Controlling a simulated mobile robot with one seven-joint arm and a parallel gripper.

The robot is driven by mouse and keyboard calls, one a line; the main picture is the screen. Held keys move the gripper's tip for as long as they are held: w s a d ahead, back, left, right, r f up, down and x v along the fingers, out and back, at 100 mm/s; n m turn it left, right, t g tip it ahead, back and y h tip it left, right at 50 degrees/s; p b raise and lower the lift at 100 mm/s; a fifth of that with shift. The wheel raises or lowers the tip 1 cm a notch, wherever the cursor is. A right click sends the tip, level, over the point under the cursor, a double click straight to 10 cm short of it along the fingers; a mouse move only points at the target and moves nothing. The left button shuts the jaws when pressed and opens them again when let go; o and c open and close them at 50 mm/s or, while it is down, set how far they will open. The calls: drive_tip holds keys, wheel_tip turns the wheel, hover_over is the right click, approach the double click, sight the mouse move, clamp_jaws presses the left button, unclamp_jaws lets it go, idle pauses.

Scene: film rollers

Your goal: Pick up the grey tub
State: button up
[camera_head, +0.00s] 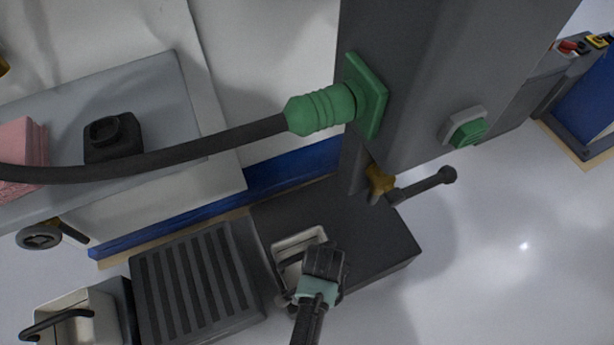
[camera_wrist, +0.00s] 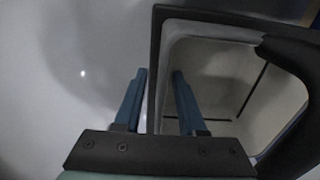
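The grey tub (camera_head: 299,239) has a pale inside and sits at the front left of the low dark base, partly covered by my gripper (camera_head: 323,264). In the wrist view the tub (camera_wrist: 215,17) fills the right side, with a dark rim around a pale, empty-looking hollow. My gripper (camera_wrist: 160,72) is open there. Its two blue fingers stand on either side of the tub's left wall, the left one outside and the right one over the inside. I cannot tell whether either finger touches the wall. In the head view the fingertips are hidden.
A ribbed dark platform (camera_head: 195,280) stands left of the tub. A second pale bin with a black handle (camera_head: 75,318) is at the lower left. A grey column (camera_head: 430,80) with a green hose fitting (camera_head: 322,108) rises behind. Open floor (camera_head: 510,240) lies to the right.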

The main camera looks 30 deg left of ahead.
wheel_tip(320, 180, down, 2)
drive_tip(key=shift+f+b, duration=0.1)
drive_tip(key=shift+b, duration=0.35)
drive_tip(key=shift+c, duration=0.2)
clamp_jaws()
idle(0.9)
